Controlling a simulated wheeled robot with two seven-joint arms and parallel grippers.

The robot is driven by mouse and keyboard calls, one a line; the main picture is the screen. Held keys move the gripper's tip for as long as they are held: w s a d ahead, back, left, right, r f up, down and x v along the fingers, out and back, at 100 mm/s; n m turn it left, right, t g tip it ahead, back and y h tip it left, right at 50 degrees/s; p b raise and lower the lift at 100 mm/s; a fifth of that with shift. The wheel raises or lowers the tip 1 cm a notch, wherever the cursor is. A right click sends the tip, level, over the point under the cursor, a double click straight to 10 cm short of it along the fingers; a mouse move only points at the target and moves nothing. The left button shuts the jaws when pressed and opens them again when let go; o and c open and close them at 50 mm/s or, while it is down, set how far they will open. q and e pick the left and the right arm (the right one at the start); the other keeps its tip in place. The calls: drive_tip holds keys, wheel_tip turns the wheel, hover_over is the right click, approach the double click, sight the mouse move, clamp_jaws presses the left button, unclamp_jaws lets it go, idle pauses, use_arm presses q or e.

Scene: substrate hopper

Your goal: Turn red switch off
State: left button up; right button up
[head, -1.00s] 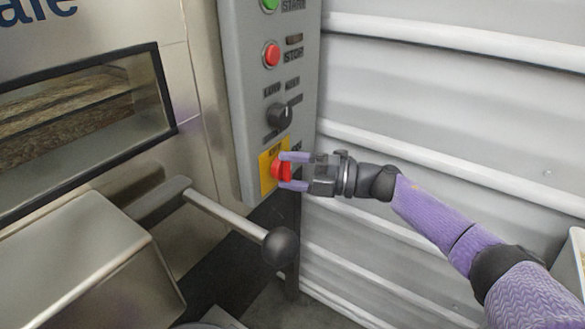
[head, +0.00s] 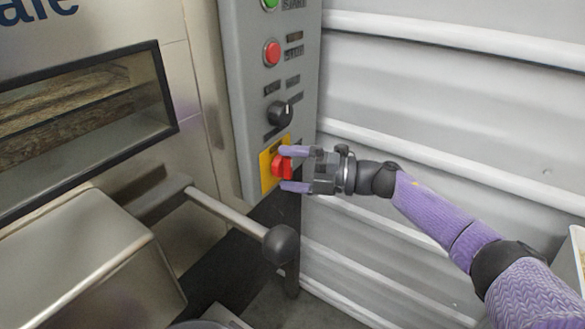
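The red switch (head: 281,167) sits on a yellow plate (head: 266,171) at the bottom of the grey control panel (head: 245,120) in the head view. My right gripper (head: 292,169) reaches in from the right, its two purple fingers apart, one above and one below the red switch. The fingertips are at the switch, with a gap between them and the knob's middle; I cannot tell whether either finger touches it. My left gripper is not in view.
Above the switch are a black selector knob (head: 280,114), a red stop button (head: 271,52) and a green start button (head: 269,4). A lever with a black ball (head: 281,244) juts out below. A ribbed grey wall (head: 450,90) stands at right.

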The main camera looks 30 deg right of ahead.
use_arm(q)
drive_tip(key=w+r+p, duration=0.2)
drive_tip(key=p, duration=0.1)
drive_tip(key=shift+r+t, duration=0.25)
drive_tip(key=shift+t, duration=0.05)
use_arm(e)
drive_tip(key=v, duration=1)
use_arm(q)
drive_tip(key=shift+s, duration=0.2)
